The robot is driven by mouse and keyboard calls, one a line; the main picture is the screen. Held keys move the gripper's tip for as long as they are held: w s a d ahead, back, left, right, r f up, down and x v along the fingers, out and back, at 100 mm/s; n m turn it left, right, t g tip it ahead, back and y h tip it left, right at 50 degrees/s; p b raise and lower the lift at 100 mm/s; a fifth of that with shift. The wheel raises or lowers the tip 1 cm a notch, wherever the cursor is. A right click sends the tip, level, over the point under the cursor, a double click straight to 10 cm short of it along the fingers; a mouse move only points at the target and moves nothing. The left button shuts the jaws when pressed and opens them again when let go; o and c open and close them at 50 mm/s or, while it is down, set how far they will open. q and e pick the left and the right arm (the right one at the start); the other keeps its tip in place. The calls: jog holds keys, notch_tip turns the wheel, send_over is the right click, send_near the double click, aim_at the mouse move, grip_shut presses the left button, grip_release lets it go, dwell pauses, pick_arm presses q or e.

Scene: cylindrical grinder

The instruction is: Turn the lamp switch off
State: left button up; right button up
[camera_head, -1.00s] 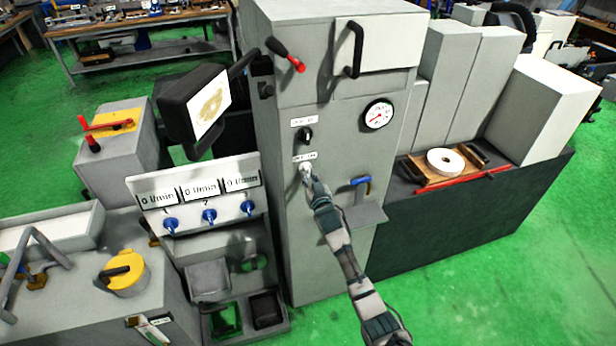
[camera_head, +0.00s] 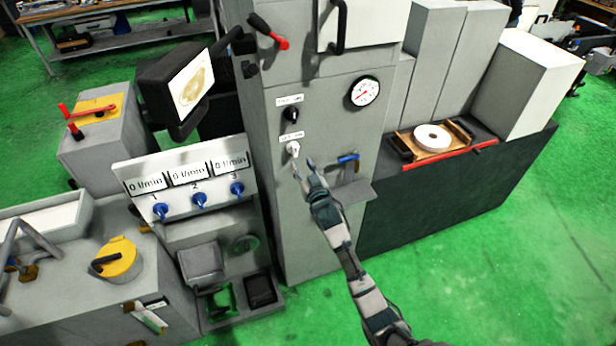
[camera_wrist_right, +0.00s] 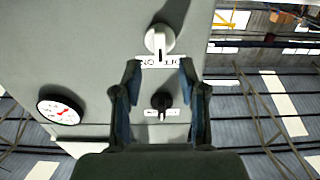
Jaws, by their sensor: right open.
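Two rotary switches sit one above the other on the grey cabinet front. The upper switch is black (camera_head: 291,114) and the lower one is white (camera_head: 293,149), each with a small label above it. The labels are too small to read surely, so I cannot tell by name which is the lamp switch. My right gripper (camera_head: 303,167) is open and empty, just below and right of the white switch, apart from it. In the right wrist view the white switch (camera_wrist_right: 160,38) lies beyond the open fingers (camera_wrist_right: 160,65), and the black switch (camera_wrist_right: 162,101) shows between them. My left gripper is out of view.
A blue-handled valve (camera_head: 348,158) above a small shelf (camera_head: 350,192) is right of my gripper. A pressure gauge (camera_head: 364,91) is higher up. A flow-meter panel with blue knobs (camera_head: 198,200) stands left. The air before the cabinet front is free.

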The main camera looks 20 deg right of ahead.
jog(key=s, duration=0.5)
jog(key=shift+s+d, duration=0.15)
jog(key=shift+s, duration=0.2)
jog(key=shift+f, duration=0.1)
